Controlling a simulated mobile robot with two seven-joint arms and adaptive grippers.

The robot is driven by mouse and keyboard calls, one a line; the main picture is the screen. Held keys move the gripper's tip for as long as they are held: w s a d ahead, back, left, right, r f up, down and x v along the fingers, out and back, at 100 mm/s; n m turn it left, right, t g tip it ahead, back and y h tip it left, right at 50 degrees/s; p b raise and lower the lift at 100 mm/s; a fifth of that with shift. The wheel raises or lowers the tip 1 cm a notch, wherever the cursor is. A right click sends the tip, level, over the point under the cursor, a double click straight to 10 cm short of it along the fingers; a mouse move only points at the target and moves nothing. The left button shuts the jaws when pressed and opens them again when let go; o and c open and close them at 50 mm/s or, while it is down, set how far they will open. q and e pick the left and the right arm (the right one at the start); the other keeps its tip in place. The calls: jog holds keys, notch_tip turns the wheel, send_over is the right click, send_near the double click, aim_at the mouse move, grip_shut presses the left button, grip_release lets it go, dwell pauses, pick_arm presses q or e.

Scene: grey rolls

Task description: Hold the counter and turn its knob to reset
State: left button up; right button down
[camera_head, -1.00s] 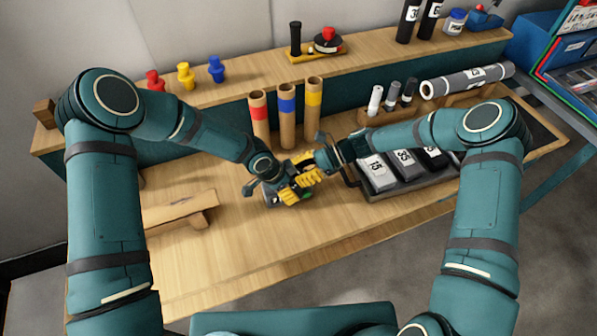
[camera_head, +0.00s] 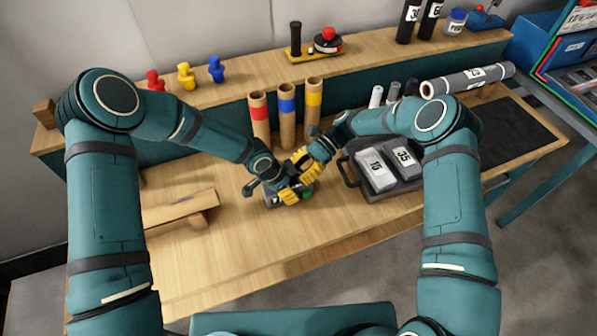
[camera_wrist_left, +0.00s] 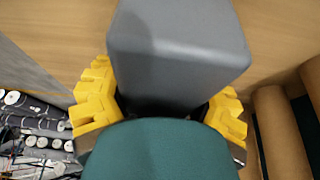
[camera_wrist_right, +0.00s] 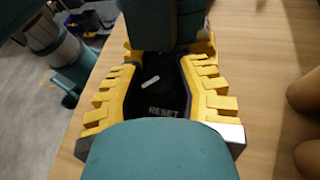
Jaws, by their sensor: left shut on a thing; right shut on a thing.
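The counter (camera_wrist_left: 180,60) is a grey box between the yellow fingers of my left gripper (camera_wrist_left: 160,105) in the left wrist view. In the head view my left gripper (camera_head: 288,194) is shut on the counter (camera_head: 272,200) low over the middle of the table. My right gripper (camera_head: 303,164) is just behind and to the right of the left one, shut on the knob, which its fingers hide in the head view. In the right wrist view the black RESET face (camera_wrist_right: 160,95) with a white mark shows between the fingers of my right gripper (camera_wrist_right: 160,75).
Three cardboard tubes with red, blue and yellow bands (camera_head: 287,115) stand behind the grippers. A tray (camera_head: 350,175) with grey weights (camera_head: 376,170) lies to the right. A wooden stand (camera_head: 180,210) is at the left. The front of the table is clear.

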jog(key=shift+a+n+g+h, duration=0.1)
jog(key=shift+n+g+h, duration=0.4)
jog(key=shift+n+g, duration=0.1)
jog(key=shift+s, duration=0.1)
jog(key=c, duration=0.6)
grip_release()
jog(key=v, duration=1.2)
